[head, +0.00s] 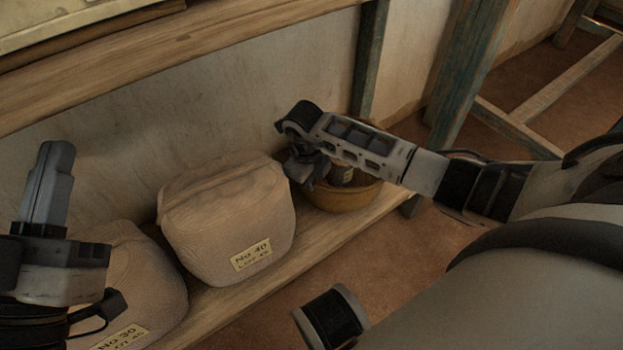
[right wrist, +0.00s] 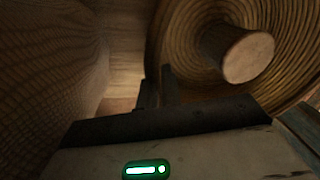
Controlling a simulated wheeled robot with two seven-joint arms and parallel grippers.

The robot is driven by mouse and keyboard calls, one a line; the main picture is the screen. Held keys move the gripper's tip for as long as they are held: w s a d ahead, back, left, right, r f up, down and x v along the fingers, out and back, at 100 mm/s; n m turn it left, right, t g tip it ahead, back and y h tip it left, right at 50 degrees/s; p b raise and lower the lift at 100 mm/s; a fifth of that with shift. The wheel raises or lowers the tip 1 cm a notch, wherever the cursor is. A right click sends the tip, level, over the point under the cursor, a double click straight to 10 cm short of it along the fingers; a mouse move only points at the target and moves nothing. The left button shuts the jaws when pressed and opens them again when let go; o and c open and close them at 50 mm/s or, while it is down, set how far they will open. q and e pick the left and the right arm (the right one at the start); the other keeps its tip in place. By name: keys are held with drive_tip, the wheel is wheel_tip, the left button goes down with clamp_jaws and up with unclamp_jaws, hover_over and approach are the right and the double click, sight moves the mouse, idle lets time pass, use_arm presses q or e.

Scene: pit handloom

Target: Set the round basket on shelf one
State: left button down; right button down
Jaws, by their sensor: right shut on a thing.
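The round basket (head: 341,196) is a brown woven bowl at the right end of the lower wooden shelf (head: 244,289). It appears to rest on the shelf boards, partly hidden behind my right arm. In the right wrist view its coiled inside (right wrist: 300,50) shows close up, with a pale wooden cylinder (right wrist: 248,56) in it. My right gripper (head: 305,170) is at the basket's left rim; in the right wrist view its fingers (right wrist: 158,85) are at the rim, shut on it. My left gripper (head: 55,185) is raised at the far left, away from the basket; its fingers look together.
A tan sack labelled No 40 (head: 225,215) stands on the shelf just left of the basket. Another sack labelled No 30 (head: 140,280) is further left. An upper wooden shelf (head: 180,50) runs above. A blue-green post (head: 370,55) stands behind the basket.

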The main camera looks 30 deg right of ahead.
use_arm(q)
drive_tip(key=shift+r, duration=0.15)
use_arm(e)
drive_tip(key=c, duration=1.6)
unclamp_jaws()
